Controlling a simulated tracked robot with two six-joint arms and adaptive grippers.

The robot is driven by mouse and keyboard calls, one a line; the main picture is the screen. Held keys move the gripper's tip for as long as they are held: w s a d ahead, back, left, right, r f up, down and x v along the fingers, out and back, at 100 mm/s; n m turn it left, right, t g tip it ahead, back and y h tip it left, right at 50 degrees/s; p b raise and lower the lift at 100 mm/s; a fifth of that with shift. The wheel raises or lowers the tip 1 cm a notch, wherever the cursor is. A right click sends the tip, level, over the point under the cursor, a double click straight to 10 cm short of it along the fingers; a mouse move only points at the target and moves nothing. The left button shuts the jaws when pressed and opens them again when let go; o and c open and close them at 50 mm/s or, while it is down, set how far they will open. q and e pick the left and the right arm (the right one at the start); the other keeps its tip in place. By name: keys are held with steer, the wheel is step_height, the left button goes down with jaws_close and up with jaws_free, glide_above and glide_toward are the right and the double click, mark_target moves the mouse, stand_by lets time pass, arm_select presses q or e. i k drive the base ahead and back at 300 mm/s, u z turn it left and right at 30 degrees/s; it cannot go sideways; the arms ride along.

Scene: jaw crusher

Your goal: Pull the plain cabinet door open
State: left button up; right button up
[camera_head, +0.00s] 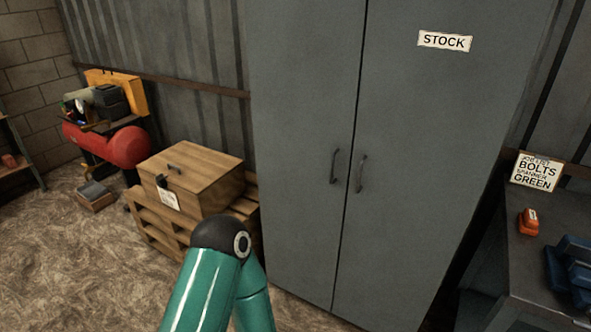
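A tall grey cabinet stands in the middle with two doors, both shut. The plain door (300,120) is the left one and bears no label. Its dark handle (335,166) is upright near the middle seam. The right door (430,150) carries a white STOCK label (444,41) and has its own handle (361,173) beside the seam. A teal arm link of mine with a dark joint shows at the bottom, in front of the cabinet's lower left. Neither of my grippers is in view.
A wooden box (190,172) sits on pallets (160,230) left of the cabinet. A red tank (108,143) stands further left. A bench (535,270) at the right holds an orange item (528,222) and blue parts (572,268). The floor at lower left is open.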

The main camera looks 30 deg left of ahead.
mark_target(305, 57)
steer(key=z, duration=1.9)
steer(key=i, duration=0.1)
steer(key=u, duration=3.15)
steer(key=i, duration=0.6)
steer(key=u, duration=0.3)
steer(key=k, duration=0.9)
steer(key=u, duration=0.15)
steer(key=i, duration=0.9)
steer(key=z, duration=0.05)
